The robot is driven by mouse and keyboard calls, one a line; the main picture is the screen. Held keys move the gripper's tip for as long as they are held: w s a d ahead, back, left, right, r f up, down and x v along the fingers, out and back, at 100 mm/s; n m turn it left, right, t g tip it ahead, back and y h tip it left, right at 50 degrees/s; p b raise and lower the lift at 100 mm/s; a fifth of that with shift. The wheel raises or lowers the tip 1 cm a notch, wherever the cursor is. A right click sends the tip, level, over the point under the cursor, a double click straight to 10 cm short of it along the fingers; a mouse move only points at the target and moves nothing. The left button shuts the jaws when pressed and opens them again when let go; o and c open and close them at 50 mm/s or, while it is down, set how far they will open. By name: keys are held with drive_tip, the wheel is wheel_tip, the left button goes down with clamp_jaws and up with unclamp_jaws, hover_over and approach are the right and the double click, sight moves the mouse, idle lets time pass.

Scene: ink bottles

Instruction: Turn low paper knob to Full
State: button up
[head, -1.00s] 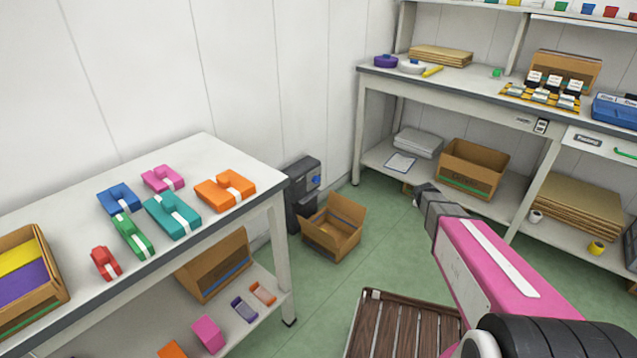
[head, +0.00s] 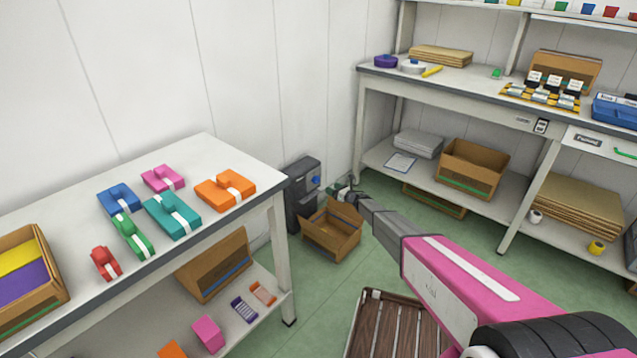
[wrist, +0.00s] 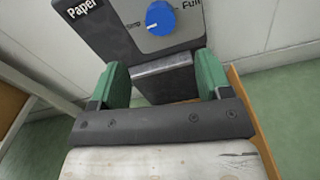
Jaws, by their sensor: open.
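The blue paper knob (wrist: 160,18) sits on a dark grey machine (wrist: 103,35) with a "Paper" label and a "Full" mark at its upper right in the wrist view. In the head view my gripper (head: 342,188) is just right of the machine.
An open cardboard box (head: 332,232) stands on the floor below my gripper. A white table (head: 90,275) with coloured pieces is at the left, close to the machine. A shelf bench (head: 470,95) stands at the right. A brown slatted pallet (head: 400,325) lies in front.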

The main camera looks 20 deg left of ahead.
sight(318, 181)
drive_tip(key=x, duration=1)
drive_tip(key=shift+w+a+r, duration=0.1)
drive_tip(key=shift+w+a, duration=0.05)
drive_tip(key=shift+a, duration=0.05)
drive_tip(key=c, duration=0.9)
